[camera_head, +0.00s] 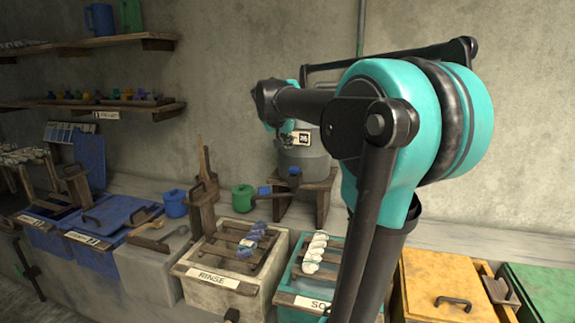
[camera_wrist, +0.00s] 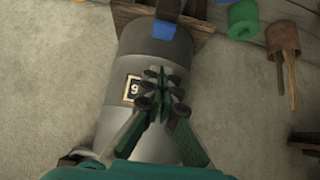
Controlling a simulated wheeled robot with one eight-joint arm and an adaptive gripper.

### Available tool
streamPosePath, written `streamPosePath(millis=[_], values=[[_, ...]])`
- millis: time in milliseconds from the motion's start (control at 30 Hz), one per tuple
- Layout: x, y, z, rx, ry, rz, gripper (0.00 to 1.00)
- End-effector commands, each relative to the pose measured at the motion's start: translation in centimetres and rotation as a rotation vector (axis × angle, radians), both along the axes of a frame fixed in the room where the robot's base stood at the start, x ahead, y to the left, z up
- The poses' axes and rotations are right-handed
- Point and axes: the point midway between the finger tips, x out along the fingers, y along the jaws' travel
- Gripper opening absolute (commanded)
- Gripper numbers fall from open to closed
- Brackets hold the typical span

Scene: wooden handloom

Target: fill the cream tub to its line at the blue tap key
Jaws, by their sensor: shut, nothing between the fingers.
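The cream tub (camera_head: 272,276), labelled RINSE, stands at front centre in the head view. Wooden bars cross its top, with blue-violet yarn over them. Its water level and fill line cannot be made out. The blue tap key (camera_head: 294,171) is low on the front of a grey metal tank (camera_head: 308,166) on a wooden stand. A blue patch there also shows in the wrist view (camera_wrist: 163,29). My gripper (camera_head: 287,137) is in front of the tank, above the key.
A teal tub (camera_head: 295,288) with white skeins stands right of the cream tub. Yellow (camera_head: 437,270) and green (camera_head: 540,290) lidded boxes are further right. A green pot (camera_head: 243,198) and blue mug (camera_head: 175,203) stand behind the tubs.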

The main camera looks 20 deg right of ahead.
Motion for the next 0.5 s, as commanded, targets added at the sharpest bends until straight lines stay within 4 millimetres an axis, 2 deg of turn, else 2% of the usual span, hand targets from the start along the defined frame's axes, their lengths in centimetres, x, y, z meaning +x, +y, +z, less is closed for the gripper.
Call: streamPosePath(millis=[133,500], values=[[0.45,-0.12,0.95,-0.001,-0.012,-0.010,0.00],[0.62,-0.24,0.69,-0.001,-0.012,-0.010,0.00]])
